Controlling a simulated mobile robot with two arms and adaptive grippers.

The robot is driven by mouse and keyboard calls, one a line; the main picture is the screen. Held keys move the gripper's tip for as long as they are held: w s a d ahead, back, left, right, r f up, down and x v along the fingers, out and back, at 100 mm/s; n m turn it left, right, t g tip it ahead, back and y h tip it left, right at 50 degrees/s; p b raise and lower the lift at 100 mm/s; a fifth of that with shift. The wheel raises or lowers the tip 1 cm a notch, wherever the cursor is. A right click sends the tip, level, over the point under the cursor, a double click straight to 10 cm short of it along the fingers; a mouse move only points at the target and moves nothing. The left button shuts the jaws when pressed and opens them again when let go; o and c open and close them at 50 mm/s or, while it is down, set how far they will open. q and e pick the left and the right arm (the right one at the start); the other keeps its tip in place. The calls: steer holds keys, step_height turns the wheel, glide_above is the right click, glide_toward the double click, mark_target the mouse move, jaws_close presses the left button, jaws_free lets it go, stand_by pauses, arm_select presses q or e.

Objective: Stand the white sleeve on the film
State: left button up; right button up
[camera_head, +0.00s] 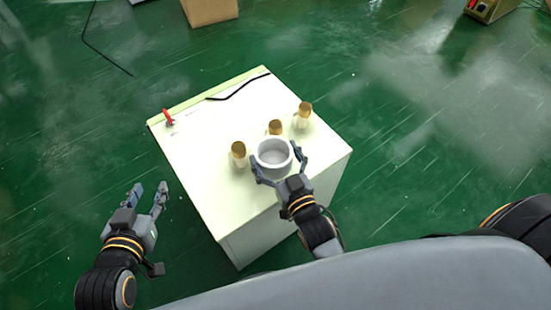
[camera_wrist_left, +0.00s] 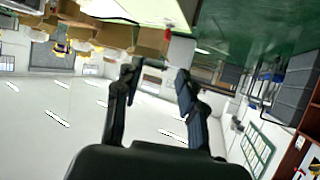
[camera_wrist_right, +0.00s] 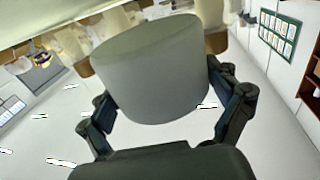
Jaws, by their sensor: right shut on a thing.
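The white sleeve (camera_head: 273,158), a short, wide, hollow cylinder, is over the near right part of the white cabinet top (camera_head: 212,187). My right gripper (camera_head: 278,163) has its fingers around the sleeve's sides and is shut on it. In the right wrist view the sleeve (camera_wrist_right: 155,72) sits between both fingers. It looks upright in the head view; whether its base touches anything is hidden. I cannot make out a separate film on the pale top. My left gripper (camera_head: 149,190) is open and empty, left of the cabinet; its parted fingers also show in the left wrist view (camera_wrist_left: 160,70).
Gold-capped bottles stand close to the sleeve: one on its left (camera_head: 238,154), one behind (camera_head: 275,128), one behind right (camera_head: 304,115). A red object (camera_head: 168,118) and a black cable (camera_head: 238,90) lie near the back edge. The left part of the top is clear.

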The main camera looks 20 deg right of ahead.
mark_target(268, 149)
steer(key=shift+w+d+f+b, duration=0.1)
steer(key=shift+d+f+b, duration=0.05)
steer(key=shift+f+b, duration=1.5)
steer(key=shift+f, duration=0.05)
arm_select(q)
steer(key=w+d+r+t+h, duration=0.1)
steer(key=r+t, duration=0.3)
steer(key=r, duration=0.3)
steer(key=w+d+r+t+h, duration=0.2)
steer(key=r+t, duration=0.3)
steer(key=r, duration=0.2)
steer(key=shift+r, duration=0.3)
steer(key=shift+s, duration=0.1)
arm_select(e)
steer(key=shift+f, duration=0.15)
arm_select(q)
steer(key=shift+r, duration=0.15)
arm_select(e)
steer(key=o, duration=0.9)
steer(key=shift+c, duration=0.2)
